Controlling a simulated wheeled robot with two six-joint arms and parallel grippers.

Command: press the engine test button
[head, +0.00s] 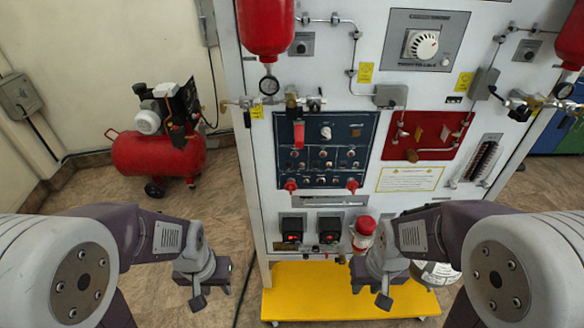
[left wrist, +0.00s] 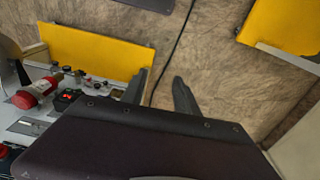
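The oxygen trainer panel (head: 262,165) stands upright in front of me in the head view. Which control is the engine test button cannot be told, as the labels are too small to read. Low on the panel are two black switch boxes with red lights, the left one (head: 292,229) and the right one (head: 329,229). A red beacon (head: 365,226) sits beside them. My left gripper (head: 205,292) is left of the panel, apart from it; its fingers show apart and empty in the left wrist view (left wrist: 166,88). My right gripper (head: 371,294) is low before the panel, its finger gap unclear.
A yellow base (head: 320,300) juts out under the panel. A red air compressor (head: 158,152) stands on the floor at the left. Red cylinders (head: 266,28) hang high on the panel. The floor between compressor and panel is clear apart from a black cable (head: 243,285).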

